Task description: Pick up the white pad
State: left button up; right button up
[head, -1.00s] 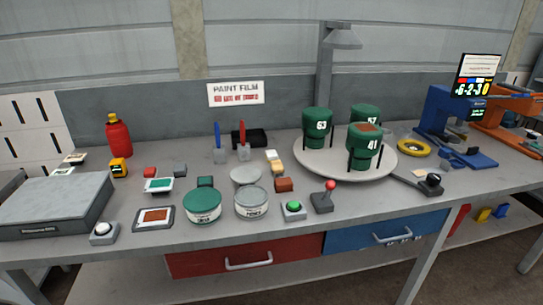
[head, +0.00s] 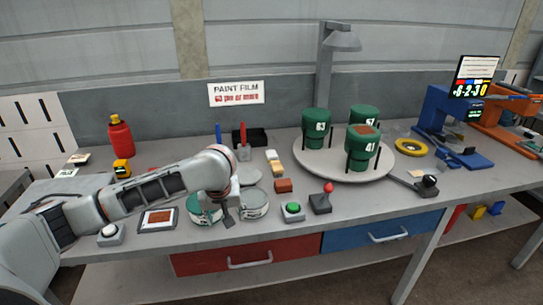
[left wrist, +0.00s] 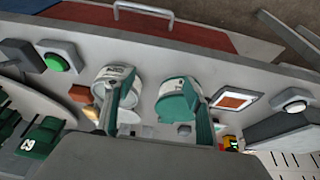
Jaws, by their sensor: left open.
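A small white pad (head: 271,155) lies on the bench at the back of a short row of small blocks, behind a tan block (head: 277,169) and a red-brown block (head: 284,185). My left gripper (head: 228,217) hangs over the front of the bench, near the two round tins, to the left of and nearer than the pad. In the left wrist view its two fingers (left wrist: 160,112) are spread apart with nothing held between them. I cannot pick out the white pad surely in that view. My right gripper is in neither view.
A green-lidded tin (head: 203,210) and a pale tin (head: 254,203) stand by my left gripper. A green button box (head: 292,212) and red-knobbed lever (head: 322,200) are to their right. A round turntable (head: 385,168) carries green canisters right of the pad.

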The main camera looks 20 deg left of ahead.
aim_at(270, 155)
jog(key=i, duration=1.5)
